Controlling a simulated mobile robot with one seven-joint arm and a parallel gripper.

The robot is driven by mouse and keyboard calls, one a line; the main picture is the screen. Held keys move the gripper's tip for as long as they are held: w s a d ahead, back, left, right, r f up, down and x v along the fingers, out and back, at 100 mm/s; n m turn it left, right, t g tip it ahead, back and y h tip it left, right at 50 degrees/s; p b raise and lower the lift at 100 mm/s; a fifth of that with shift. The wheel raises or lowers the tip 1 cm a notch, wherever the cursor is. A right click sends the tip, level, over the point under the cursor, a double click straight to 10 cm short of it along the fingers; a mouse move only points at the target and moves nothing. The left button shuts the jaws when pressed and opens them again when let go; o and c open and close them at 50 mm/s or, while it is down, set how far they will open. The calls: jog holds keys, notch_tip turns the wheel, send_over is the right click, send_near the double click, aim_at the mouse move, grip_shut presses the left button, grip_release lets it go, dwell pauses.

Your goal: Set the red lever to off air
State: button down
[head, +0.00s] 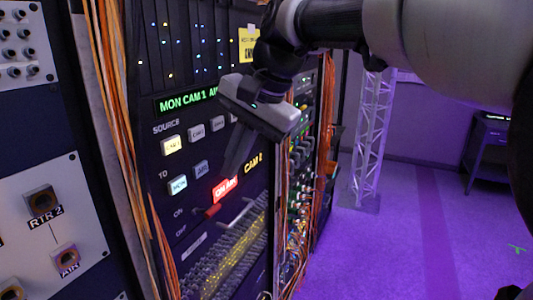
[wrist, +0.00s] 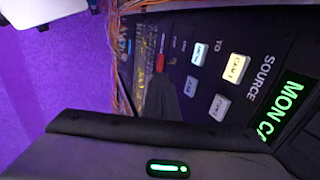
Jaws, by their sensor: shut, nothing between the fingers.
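The red lever (head: 207,212) is on the rack panel in the head view, below the red lit ON AIR sign (head: 224,187). Its red tip points left, beside the small ON label (head: 178,212); a lower label (head: 181,231) seems to read OFF. In the wrist view the lever shows as a small red piece (wrist: 160,62). My gripper (head: 229,170) is shut and empty, its dark fingers pointing down in front of the panel above the lever. In the wrist view the dark fingers (wrist: 162,90) end close to the red piece; I cannot tell whether they touch.
A metal handle bar (head: 237,213) and a patch field (head: 230,255) lie below. Orange cables (head: 118,110) hang left. Purple floor (head: 400,240) is open at right.

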aim_at(215, 212)
jog(key=b+x, duration=0.1)
jog(key=x, duration=0.8)
jog(key=shift+f, duration=0.15)
jog(key=shift+f, duration=0.15)
jog(key=shift+d+f+y+b, duration=0.15)
jog(key=shift+y+b, duration=0.25)
jog(key=shift+b, duration=0.55)
jog(key=shift+f+t+b, duration=0.15)
jog(key=shift+t+b, duration=0.15)
jog(key=shift+b, duration=0.1)
jog(key=y+b, duration=0.1)
jog(key=b, duration=0.1)
jog(key=d+f+y+b, duration=0.1)
jog(key=b, duration=0.2)
jog(key=f+t+y+b, duration=0.1)
jog(key=b, duration=0.2)
jog(key=shift+s+d+f, duration=0.15)
jog(key=shift+s+f, duration=0.1)
jog(key=shift+s, duration=0.05)
